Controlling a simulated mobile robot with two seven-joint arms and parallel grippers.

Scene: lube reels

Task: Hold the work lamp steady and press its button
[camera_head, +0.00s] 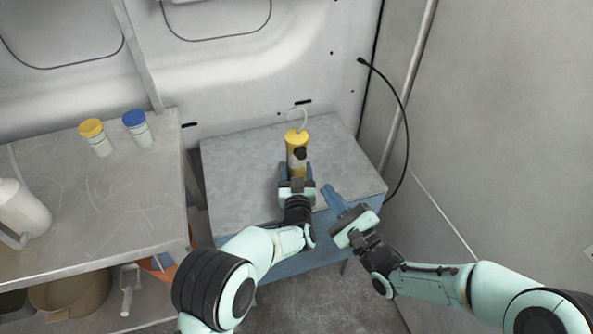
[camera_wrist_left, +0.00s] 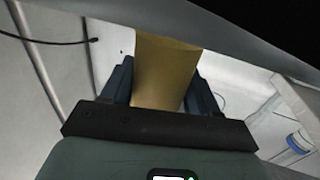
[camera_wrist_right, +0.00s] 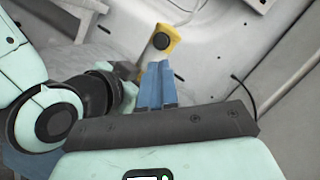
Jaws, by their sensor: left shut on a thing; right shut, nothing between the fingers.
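The yellow work lamp (camera_head: 296,140) stands upright on the small grey table, with a pale hook on top and a dark round button (camera_head: 300,154) on its side. My left gripper (camera_head: 297,175) is shut on the lamp's lower body; in the left wrist view the yellow body (camera_wrist_left: 165,72) fills the space between the blue fingers. My right gripper (camera_head: 332,193) is shut and empty, apart from the lamp, to its lower right. In the right wrist view its blue fingers (camera_wrist_right: 156,84) are together, with the lamp (camera_wrist_right: 170,38) and its dark button (camera_wrist_right: 161,41) beyond the tips.
The small table's grey top (camera_head: 235,165) is otherwise clear. A larger bench (camera_head: 130,195) at left holds a yellow-lidded jar (camera_head: 97,138), a blue-lidded jar (camera_head: 137,128) and a white jug (camera_head: 22,210). A black cable (camera_head: 405,115) hangs along the right wall.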

